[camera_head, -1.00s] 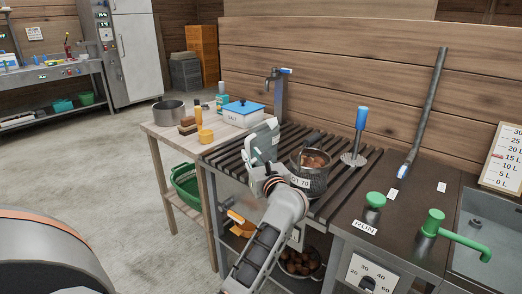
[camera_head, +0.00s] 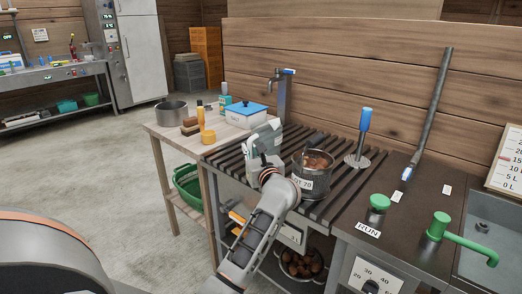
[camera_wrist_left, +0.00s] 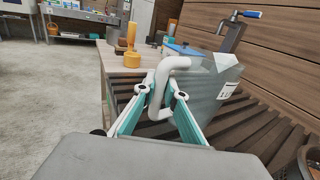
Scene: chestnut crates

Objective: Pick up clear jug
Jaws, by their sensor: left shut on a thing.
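The clear jug (camera_wrist_left: 212,92) is a see-through, greyish, box-like vessel with a pale label and a thick white handle. It is right of centre in the left wrist view. In the head view the jug (camera_head: 264,138) is at the left part of the dark slatted rack, partly hidden behind my left gripper (camera_head: 271,168). In the left wrist view my left gripper (camera_wrist_left: 161,98) has its teal fingers shut on the handle. The jug's base is hidden, so I cannot tell whether it touches the slats. My right gripper is not in view.
A labelled pot (camera_head: 315,174) of brown chestnuts stands close right of the jug. A tap (camera_head: 281,92) rises behind. A white box with a blue lid (camera_head: 246,114) is on the wooden side table. A blue-handled tool (camera_head: 363,136) stands further right.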

